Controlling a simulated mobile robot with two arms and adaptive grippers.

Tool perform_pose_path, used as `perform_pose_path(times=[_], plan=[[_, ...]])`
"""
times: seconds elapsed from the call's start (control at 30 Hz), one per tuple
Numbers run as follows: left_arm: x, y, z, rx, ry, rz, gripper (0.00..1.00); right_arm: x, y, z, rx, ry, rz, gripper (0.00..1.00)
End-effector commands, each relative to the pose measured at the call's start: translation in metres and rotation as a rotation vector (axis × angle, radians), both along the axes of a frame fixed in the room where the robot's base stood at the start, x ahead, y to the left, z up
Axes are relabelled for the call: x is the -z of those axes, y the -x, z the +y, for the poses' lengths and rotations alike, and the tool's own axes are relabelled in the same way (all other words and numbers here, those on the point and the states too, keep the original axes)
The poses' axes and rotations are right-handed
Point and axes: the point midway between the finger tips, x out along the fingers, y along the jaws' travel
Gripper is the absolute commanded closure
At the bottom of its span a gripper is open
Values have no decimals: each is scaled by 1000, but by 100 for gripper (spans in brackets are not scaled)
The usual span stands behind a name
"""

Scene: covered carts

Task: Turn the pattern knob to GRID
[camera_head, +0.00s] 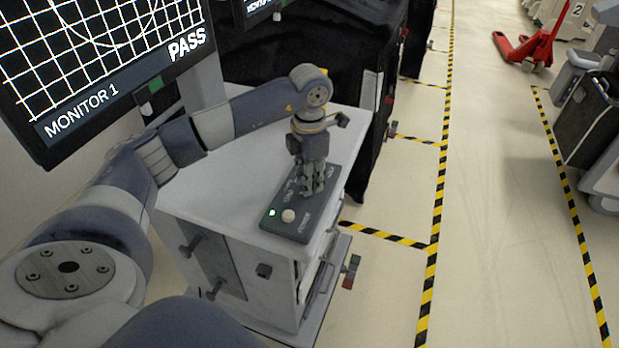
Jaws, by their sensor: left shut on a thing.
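A dark control box (292,227) lies on the white cart top (225,185). A pale round knob or button (288,215) and a small lit green light (272,212) show at its near end. My left gripper (312,188) points down over the far part of the box, shut on what is likely the pattern knob, which its fingers hide. The box's lettering is too small to read. Monitor 1 (75,119) shows a white grid with a circle and the word PASS. My right gripper is not in view.
Black covered carts (330,50) stand behind the white cart. Yellow-black floor tape (437,200) runs along the open aisle (500,200) to the right. A red pallet jack (527,48) stands at the far right, with grey equipment (590,120) nearer.

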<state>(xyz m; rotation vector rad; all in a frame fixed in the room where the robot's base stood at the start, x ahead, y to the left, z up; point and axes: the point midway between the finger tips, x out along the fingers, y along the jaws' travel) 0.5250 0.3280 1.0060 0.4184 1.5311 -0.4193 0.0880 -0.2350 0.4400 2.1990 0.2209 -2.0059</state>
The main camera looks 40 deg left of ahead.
Motion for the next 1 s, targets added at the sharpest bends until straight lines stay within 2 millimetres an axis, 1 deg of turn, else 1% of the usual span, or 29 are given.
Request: perform_pose_path(times=[0.13,0.17,0.2,0.23,0.27,0.57,0.67,0.77,1.0], plan=[[-2,-1,1,-3,0,-4,100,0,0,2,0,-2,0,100],[-2,-1,1,-3,0,-4,75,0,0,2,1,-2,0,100],[-2,-1,1,-2,0,-4,66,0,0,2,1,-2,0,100],[-2,-1,1,-2,0,-4,59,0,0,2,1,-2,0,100],[-1,-1,1,-2,0,-4,56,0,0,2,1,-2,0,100],[-1,-1,0,0,0,-2,56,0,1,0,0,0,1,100],[-6,-1,0,0,0,-4,56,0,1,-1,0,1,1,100],[-19,-1,0,-1,-1,-5,56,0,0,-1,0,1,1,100],[-70,-2,0,-1,0,-7,56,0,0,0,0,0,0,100]])
